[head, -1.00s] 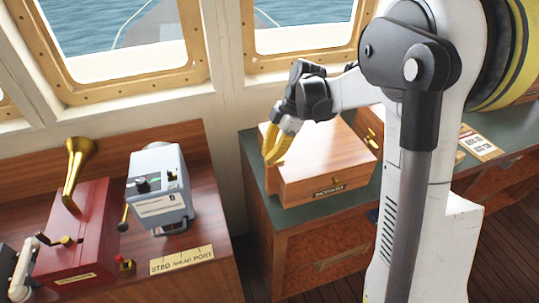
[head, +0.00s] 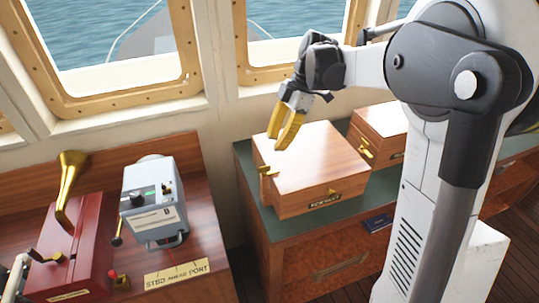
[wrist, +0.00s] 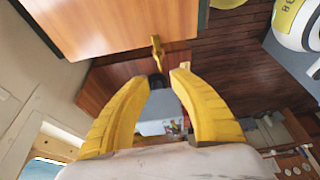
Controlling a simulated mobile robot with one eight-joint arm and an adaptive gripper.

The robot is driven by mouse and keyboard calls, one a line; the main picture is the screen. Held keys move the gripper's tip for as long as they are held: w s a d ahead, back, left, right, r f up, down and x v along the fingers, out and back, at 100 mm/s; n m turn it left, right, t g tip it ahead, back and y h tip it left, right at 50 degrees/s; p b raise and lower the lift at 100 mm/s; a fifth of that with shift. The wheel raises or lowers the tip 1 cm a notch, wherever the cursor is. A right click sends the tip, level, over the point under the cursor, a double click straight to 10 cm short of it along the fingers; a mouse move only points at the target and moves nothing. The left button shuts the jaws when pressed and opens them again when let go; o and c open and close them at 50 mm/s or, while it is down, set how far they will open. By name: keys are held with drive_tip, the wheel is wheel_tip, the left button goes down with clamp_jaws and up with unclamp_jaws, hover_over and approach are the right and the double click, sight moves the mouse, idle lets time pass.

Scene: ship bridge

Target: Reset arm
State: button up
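My gripper (head: 284,138) has two yellow fingers and hangs above the left part of a wooden box, pointing down. In the wrist view its fingers (wrist: 168,76) stand apart with nothing held between them, so it is open. My white and grey arm reaches in from the right. The closed wooden box (head: 310,165) sits on a green-topped cabinet, with a small brass fitting (head: 267,172) on its left side. A brass fitting also shows just beyond the fingertips in the wrist view (wrist: 157,53).
A second wooden box (head: 382,130) stands behind, to the right. A blue booklet (head: 377,223) lies near the cabinet's front edge. On the left console are a grey device (head: 153,203), a red box (head: 72,245) and a brass horn (head: 69,185). Windows (head: 120,35) line the wall behind.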

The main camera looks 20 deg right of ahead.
drive_tip(key=shift+v, duration=1.1)
drive_tip(key=s+a+f+m+t+h+b, duration=0.1)
drive_tip(key=s+f+m+t+b, duration=0.1)
drive_tip(key=s+m, duration=0.4)
drive_tip(key=s+a+f+m+t+h+b, duration=0.2)
drive_tip(key=s+f+m, duration=0.1)
drive_tip(key=s+m, duration=0.3)
drive_tip(key=s+a+f+m+t+h+b, duration=0.1)
drive_tip(key=s+f+m+t+b, duration=0.1)
drive_tip(key=s+m, duration=0.4)
drive_tip(key=shift+s+a+f+t, duration=0.3)
drive_tip(key=shift+s+t, duration=0.3)
drive_tip(key=shift+s, duration=0.45)
